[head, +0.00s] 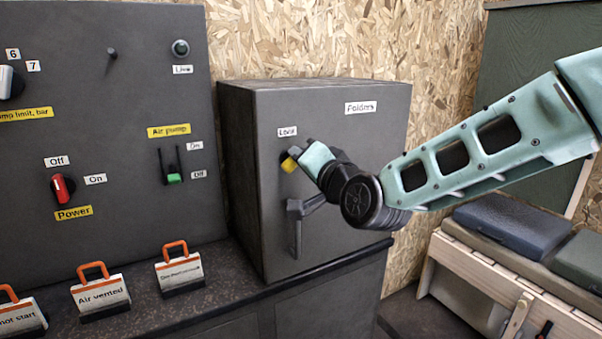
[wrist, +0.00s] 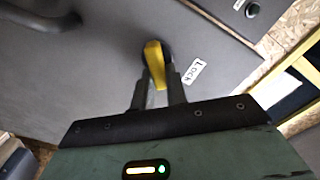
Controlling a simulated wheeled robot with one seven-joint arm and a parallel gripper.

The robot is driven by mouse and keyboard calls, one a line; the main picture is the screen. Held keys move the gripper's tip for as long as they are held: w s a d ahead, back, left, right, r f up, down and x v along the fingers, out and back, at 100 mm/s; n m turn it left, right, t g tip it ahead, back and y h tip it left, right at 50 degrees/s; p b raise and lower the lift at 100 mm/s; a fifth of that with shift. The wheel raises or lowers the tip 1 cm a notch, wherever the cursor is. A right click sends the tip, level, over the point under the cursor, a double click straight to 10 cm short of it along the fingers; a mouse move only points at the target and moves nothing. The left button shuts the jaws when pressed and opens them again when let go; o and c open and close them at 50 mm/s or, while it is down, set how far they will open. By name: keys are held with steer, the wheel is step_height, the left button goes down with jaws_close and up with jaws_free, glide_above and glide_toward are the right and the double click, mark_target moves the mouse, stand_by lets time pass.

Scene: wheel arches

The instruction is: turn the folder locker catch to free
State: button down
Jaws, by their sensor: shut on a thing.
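The folder locker (head: 335,125) is a dark grey box on the counter with a "Folders" label. Its catch (head: 289,165) is a yellow knob below the "Lock" label (head: 287,132). My gripper (head: 297,158) is at the catch from the right and partly hides it in the head view. In the wrist view the yellow catch (wrist: 154,62) sits between the two fingers of my gripper (wrist: 157,88), and they are shut on it. The "Lock" label (wrist: 194,72) is just right of it there. A "free" mark is not visible.
A grey door handle (head: 300,220) hangs below the catch. The dark control panel (head: 120,130) with switches stands left of the locker. Several orange-handled tags, such as one reading "Air vented" (head: 100,296), stand on the counter. A cushioned bench (head: 500,270) is at the right.

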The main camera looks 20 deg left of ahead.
steer(key=shift+w+d+f+m+b, duration=0.1)
steer(key=shift+f+m+b, duration=0.05)
steer(key=shift+m+b, duration=1)
steer(key=shift+f+m+b, duration=0.2)
steer(key=shift+m+b, duration=0.6)
steer(key=shift+m, duration=0.65)
steer(key=shift+w+d+f+m+b, duration=0.1)
steer(key=shift+f+m+b, duration=0.05)
steer(key=shift+m+b, duration=1)
steer(key=shift+m, duration=0.35)
steer(key=c, duration=1.4)
jaws_free()
steer(key=shift+s, duration=0.1)
steer(key=v, duration=1.7)
